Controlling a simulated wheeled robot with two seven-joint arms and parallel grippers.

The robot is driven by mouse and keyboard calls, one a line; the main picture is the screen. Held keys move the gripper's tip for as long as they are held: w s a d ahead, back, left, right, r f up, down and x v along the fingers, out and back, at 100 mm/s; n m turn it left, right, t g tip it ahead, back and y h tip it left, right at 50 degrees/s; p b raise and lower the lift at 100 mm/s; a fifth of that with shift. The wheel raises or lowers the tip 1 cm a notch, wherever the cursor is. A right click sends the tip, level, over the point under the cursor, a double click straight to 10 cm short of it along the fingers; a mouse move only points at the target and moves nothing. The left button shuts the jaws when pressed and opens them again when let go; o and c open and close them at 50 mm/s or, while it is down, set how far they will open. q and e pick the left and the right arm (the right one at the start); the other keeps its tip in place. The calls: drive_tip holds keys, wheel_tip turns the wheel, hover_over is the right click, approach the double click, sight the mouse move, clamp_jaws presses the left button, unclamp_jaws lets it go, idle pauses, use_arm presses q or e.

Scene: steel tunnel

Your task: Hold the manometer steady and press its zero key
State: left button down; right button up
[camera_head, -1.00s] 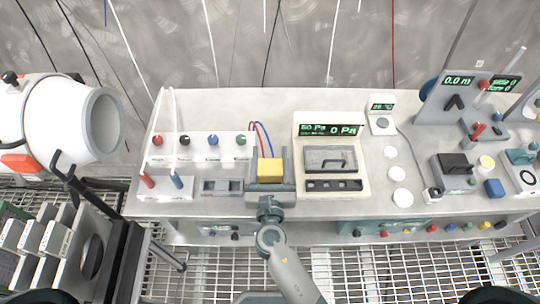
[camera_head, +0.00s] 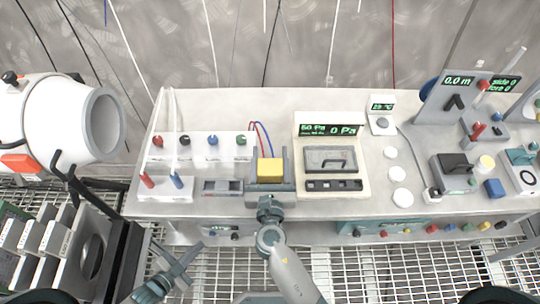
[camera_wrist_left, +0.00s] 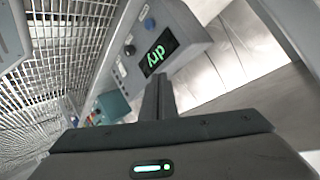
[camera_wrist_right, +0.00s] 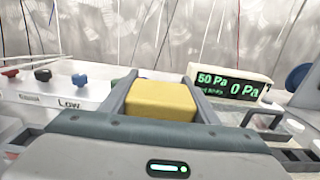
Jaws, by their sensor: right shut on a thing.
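A yellow block (camera_head: 270,170) stands at the table's front edge, between the fingers of my right gripper (camera_head: 270,166). The gripper is shut on it, as the right wrist view also shows (camera_wrist_right: 162,98). Red and blue hoses (camera_head: 262,138) run to behind the block. Its far face is hidden, so I cannot see a zero key or tell whether it is the manometer.
A white panel with coloured knobs (camera_head: 200,145) and a small grey unit (camera_head: 222,187) lie left of the block. White discs (camera_head: 397,173) lie right of the beige unit. A white drum (camera_head: 60,120) stands left.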

use_arm(q)
drive_tip(key=s+d+r+m+h, duration=0.1)
drive_tip(key=d+r+m+h, duration=0.25)
drive_tip(key=r, duration=0.65)
drive_tip(key=s+d+r+m+h, duration=0.15)
drive_tip(key=d+r+h, duration=0.3)
drive_tip(key=r, duration=0.55)
drive_tip(key=t+y, duration=0.1)
approach(241, 188)
drive_tip(key=shift+w+a+r, duration=0.1)
drive_tip(key=shift+w+r, duration=0.05)
drive_tip(key=shift+r, duration=0.55)
drive_tip(key=shift+n+t+y, duration=0.4)
drive_tip(key=shift+y, duration=0.1)
drive_tip(key=w+r, duration=0.1)
drive_tip(key=w, duration=0.1)
drive_tip(key=w+r, duration=0.2)
drive_tip(key=w, duration=0.1)
drive_tip(key=w+r, duration=0.2)
drive_tip(key=w, duration=0.1)
drive_tip(key=shift+w+a+r, duration=0.1)
drive_tip(key=shift+w, duration=0.15)
drive_tip(key=f, duration=0.1)
drive_tip(key=s+f, duration=0.1)
drive_tip(key=shift+s+a+f, duration=0.25)
drive_tip(key=shift+a+f, duration=0.1)
drive_tip(key=shift+f, duration=0.05)
drive_tip(key=shift+s+a+f+m+g, duration=0.1)
drive_tip(key=shift+s+f+m+g, duration=0.2)
drive_tip(key=shift+f+m+g, duration=0.15)
